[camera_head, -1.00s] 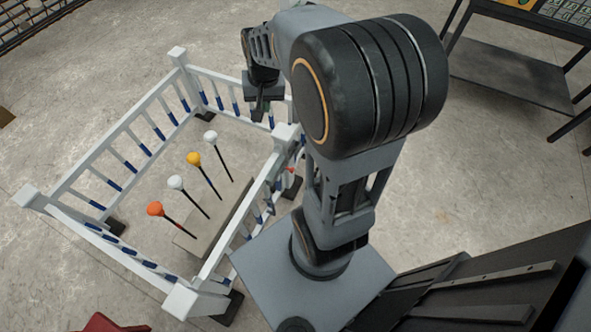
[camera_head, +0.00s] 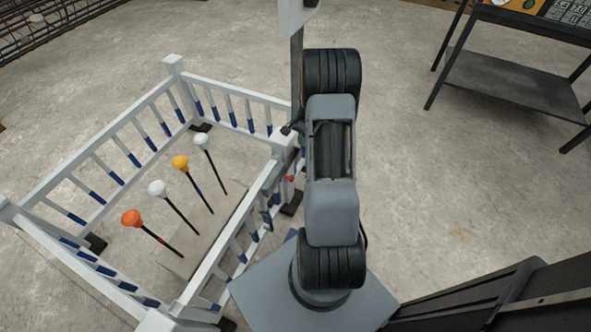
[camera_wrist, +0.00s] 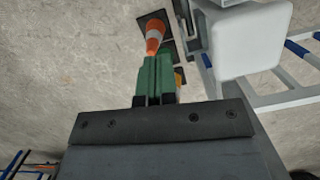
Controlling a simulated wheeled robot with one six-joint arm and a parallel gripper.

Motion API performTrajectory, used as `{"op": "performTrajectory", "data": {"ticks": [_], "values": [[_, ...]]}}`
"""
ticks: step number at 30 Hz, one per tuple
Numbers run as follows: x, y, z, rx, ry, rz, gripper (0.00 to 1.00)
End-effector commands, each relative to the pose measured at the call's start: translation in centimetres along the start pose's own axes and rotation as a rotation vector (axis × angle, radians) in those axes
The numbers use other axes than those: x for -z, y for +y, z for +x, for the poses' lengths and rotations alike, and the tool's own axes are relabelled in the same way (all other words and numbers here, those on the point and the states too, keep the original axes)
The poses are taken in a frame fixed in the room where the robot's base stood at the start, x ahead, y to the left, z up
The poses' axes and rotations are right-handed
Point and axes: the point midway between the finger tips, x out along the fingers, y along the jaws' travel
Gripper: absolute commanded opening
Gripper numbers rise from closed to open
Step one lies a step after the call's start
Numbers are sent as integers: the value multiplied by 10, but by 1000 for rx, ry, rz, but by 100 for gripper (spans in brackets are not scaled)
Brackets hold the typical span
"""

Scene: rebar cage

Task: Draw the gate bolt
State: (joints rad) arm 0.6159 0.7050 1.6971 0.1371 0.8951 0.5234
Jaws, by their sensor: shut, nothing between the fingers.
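The white fence pen (camera_head: 150,110) stands left of my arm in the head view. My gripper is mostly hidden behind my arm in the head view, near that post. In the wrist view my gripper (camera_wrist: 156,62) has its green fingers together, shut and empty. A white post cap (camera_wrist: 245,50) is right of the fingers, apart from them. I cannot clearly make out the bolt.
Several ball-topped rods, one orange-topped (camera_head: 132,217), stand inside the pen. A dark table (camera_head: 515,80) is at upper right. The floor between is clear.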

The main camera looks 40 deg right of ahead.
Motion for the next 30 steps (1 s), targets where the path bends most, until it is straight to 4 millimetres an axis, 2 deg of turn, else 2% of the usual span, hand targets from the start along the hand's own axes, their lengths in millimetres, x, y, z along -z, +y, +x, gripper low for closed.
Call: {"op": "performTrajectory", "data": {"ticks": [5, 8, 23, 30], "values": [[0, 0, 4, -1, -1, -1, 0], [0, 0, 15, -2, -2, -1, 0], [-1, 0, 104, -2, -2, -2, 0], [-24, 0, 119, -2, -1, -4, 0]]}}
